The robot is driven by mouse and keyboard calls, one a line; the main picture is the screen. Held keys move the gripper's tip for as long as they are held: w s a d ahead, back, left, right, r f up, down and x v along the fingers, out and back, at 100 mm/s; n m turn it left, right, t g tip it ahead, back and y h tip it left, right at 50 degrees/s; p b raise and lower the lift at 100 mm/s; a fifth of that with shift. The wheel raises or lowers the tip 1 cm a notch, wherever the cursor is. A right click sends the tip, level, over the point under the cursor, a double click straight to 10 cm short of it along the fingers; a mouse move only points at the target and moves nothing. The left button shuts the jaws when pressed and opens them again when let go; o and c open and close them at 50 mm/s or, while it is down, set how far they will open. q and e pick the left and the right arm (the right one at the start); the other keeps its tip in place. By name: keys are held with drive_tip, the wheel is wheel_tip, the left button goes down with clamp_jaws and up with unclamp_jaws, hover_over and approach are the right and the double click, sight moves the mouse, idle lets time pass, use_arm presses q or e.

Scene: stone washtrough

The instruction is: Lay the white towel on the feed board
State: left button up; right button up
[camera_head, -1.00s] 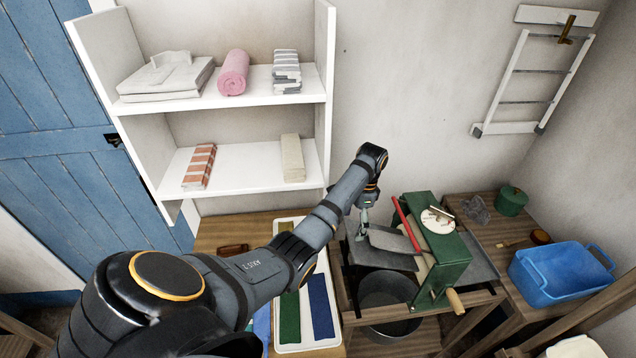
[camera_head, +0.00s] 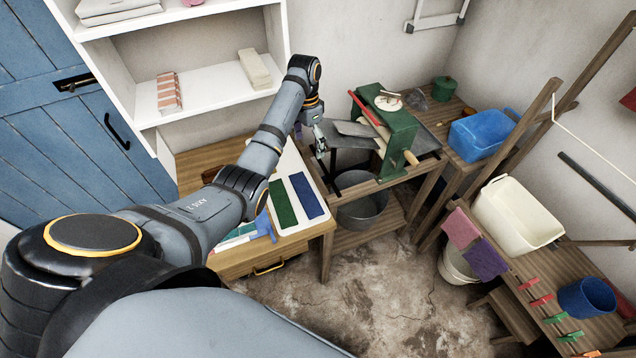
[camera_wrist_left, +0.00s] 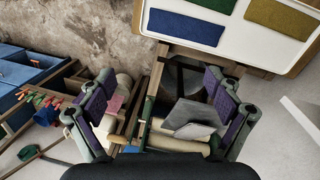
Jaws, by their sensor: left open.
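My left gripper (camera_head: 320,146) is open in the head view, just left of the green mangle (camera_head: 393,133). Its two purple-padded fingers stand wide apart in the left wrist view (camera_wrist_left: 158,92), with nothing clearly held between them. A flat grey sheet (camera_head: 353,129) lies in front of the mangle rollers, over a darker grey board (camera_head: 347,142). Both also show in the wrist view, the sheet (camera_wrist_left: 188,112) near the right finger. I cannot tell whether the sheet is the towel or part of the feed board. A white folded stack (camera_head: 112,10) sits on the upper shelf. My right gripper is out of view.
A white tray (camera_head: 290,163) with green and blue cloths is beside my left forearm. A metal tub (camera_head: 362,202) stands below the mangle. A blue basin (camera_head: 482,134), a cream tub (camera_head: 515,215) and a pegged bench are at right. The floor (camera_head: 380,290) between is clear.

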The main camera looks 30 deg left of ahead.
use_arm(q)
drive_tip(key=s+d+f+n+t, duration=0.1)
drive_tip(key=s+d+f+n, duration=0.1)
drive_tip(key=s+d, duration=0.3)
drive_tip(key=d+b, duration=0.1)
drive_tip(key=d, duration=0.2)
drive_tip(key=shift+s+d+f+n+h, duration=0.2)
drive_tip(key=shift+s+f+n+h, duration=0.1)
drive_tip(key=shift+n+h, duration=0.1)
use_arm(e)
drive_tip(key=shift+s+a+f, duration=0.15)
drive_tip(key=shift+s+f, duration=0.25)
use_arm(q)
drive_tip(key=shift+w, duration=0.1)
